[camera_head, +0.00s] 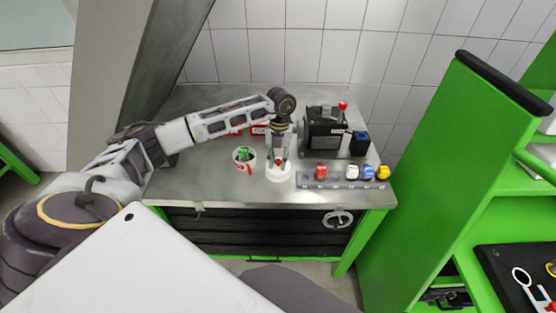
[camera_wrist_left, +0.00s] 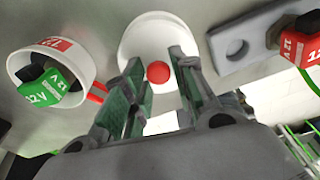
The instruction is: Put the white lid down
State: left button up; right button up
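The white lid (camera_head: 279,174) is a round disc with a red knob, lying on or just above the grey metal table. It also shows in the left wrist view (camera_wrist_left: 137,38), with the red knob (camera_wrist_left: 158,72) between the fingers. My left gripper (camera_head: 278,160) points down over the lid. In the left wrist view its two green-padded fingers (camera_wrist_left: 157,68) stand apart on either side of the knob, with a visible gap on the right side. My right gripper is not in view.
A white cup (camera_head: 244,158) holding a green block stands left of the lid. A grey rack (camera_head: 343,184) with red, white, blue and yellow blocks lies to the right. A black pump unit (camera_head: 325,135) stands behind. A green shelf (camera_head: 420,190) bounds the right.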

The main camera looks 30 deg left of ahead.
pick_arm(q)
jog(key=shift+o, duration=1)
jog(key=shift+r, duration=0.25)
notch_tip(320, 180, up, 12)
jog(key=w+b, duration=0.1)
jog(key=b, duration=0.1)
jog(key=shift+w+a, duration=0.2)
jog(key=shift+w, duration=0.1)
jog(key=shift+f, duration=0.2)
